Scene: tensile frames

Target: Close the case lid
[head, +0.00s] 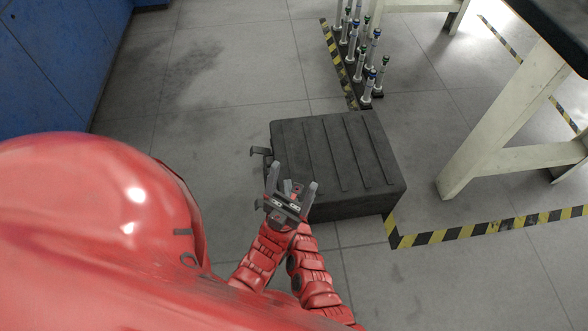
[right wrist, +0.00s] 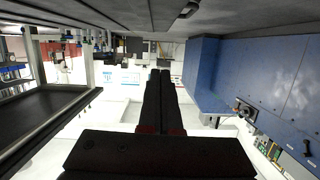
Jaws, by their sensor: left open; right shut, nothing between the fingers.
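The dark grey case (head: 340,150) sits on the floor in the middle of the head view. Its ribbed lid (head: 352,140) lies flat on top and looks down; I cannot tell whether it is fully seated or latched. My left gripper (head: 291,185) is open and empty, its fingers spread in front of the case's near left corner; whether it touches cannot be told. A small dark bracket-like part (head: 260,152) sticks out at the case's left side. My right gripper (right wrist: 160,74) shows in the right wrist view, shut with nothing between its fingers.
Several metal posts with coloured tops (head: 367,50) stand behind the case. Yellow-black floor tape (head: 480,229) runs to its right. A table with pale legs (head: 505,125) is at right. Blue cabinets (head: 60,55) stand at far left. Floor left of the case is clear.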

